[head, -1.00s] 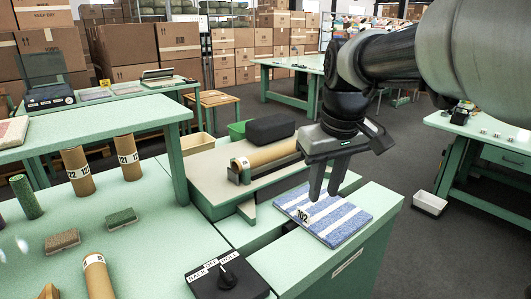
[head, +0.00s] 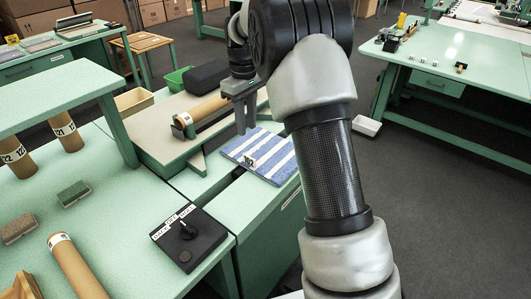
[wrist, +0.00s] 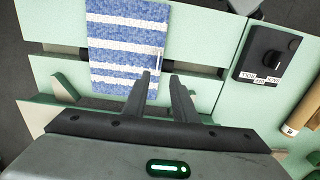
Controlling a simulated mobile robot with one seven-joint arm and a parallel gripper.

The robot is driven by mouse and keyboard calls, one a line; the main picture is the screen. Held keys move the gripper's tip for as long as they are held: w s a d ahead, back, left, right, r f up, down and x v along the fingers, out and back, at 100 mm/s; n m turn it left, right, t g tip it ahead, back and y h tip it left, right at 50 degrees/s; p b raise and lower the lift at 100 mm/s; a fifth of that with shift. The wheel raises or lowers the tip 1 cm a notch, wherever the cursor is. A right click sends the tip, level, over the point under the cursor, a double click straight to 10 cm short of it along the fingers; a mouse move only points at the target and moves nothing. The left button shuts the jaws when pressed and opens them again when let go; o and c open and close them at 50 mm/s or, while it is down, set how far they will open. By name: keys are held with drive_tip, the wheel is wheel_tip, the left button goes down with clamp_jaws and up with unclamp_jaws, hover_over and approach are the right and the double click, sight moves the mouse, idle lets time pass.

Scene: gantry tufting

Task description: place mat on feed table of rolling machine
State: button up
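The blue-and-white striped mat (head: 277,160) with a white tag lies flat on the pale green top, beside the beige roller bed (head: 150,128) of the rolling machine. In the wrist view the mat (wrist: 128,48) bridges a dark gap between green surfaces. My gripper (head: 246,130) is above the mat's far-left edge, pointing down. In the wrist view my gripper (wrist: 161,75) has its two fingers apart with nothing between them. I cannot tell exactly where the feed table's borders run.
A cardboard tube (head: 203,110) lies on the roller bed, near a dark block (head: 207,74). A black control box with a knob (head: 189,238) stands in front. Brushes and more tubes are on the left.

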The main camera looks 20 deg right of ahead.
sight(249, 153)
drive_tip(key=shift+w+d+f, duration=0.1)
drive_tip(key=shift+f, duration=3)
drive_tip(key=shift+w+f, duration=0.1)
drive_tip(key=shift+f, duration=2.95)
drive_tip(key=shift+c, duration=0.4)
clamp_jaws()
drive_tip(key=shift+r, duration=0.1)
